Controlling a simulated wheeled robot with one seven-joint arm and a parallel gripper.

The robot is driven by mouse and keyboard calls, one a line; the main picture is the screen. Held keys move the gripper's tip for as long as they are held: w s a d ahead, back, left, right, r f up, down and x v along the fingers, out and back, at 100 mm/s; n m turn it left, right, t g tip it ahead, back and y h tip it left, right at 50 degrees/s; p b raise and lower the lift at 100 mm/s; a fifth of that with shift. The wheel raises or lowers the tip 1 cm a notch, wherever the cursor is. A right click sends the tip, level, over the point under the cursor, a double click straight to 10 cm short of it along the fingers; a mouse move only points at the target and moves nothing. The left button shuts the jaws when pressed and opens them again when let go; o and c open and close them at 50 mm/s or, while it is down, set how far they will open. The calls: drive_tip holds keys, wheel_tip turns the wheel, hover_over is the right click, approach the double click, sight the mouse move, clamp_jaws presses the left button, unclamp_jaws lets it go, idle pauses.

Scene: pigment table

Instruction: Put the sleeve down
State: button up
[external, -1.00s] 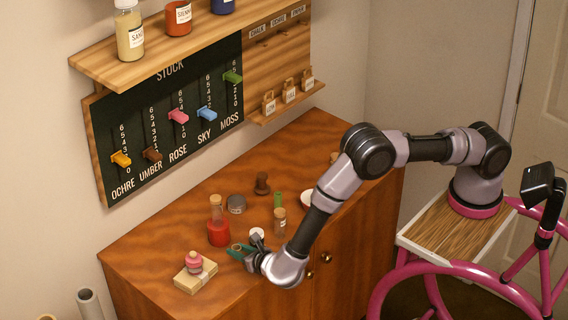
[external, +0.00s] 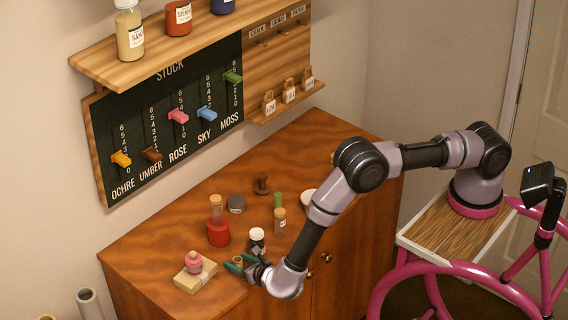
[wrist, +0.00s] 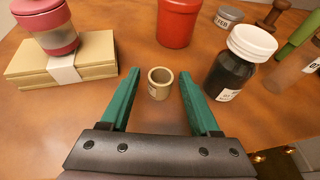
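A small tan sleeve (wrist: 160,88), a short open ring, stands upright on the table in the wrist view. It also shows as a tiny ring in the external view (external: 238,261). My gripper (wrist: 160,74) has its two green fingers spread wide, one on each side of the sleeve. Clear gaps show between the sleeve and both fingers. In the external view, my gripper (external: 241,264) is low over the front edge of the wooden cabinet top (external: 145,262).
A dark bottle with a white cap (wrist: 232,70) stands close to the right finger. A pink-topped jar (wrist: 47,27) sits on a banded cream stack (wrist: 95,50) at left. A red container (wrist: 178,22) stands behind. Bare wood lies between them.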

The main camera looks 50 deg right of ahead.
drive_tip(key=shift+r, duration=0.2)
drive_tip(key=v, duration=1.2)
drive_tip(key=shift+d, duration=0.1)
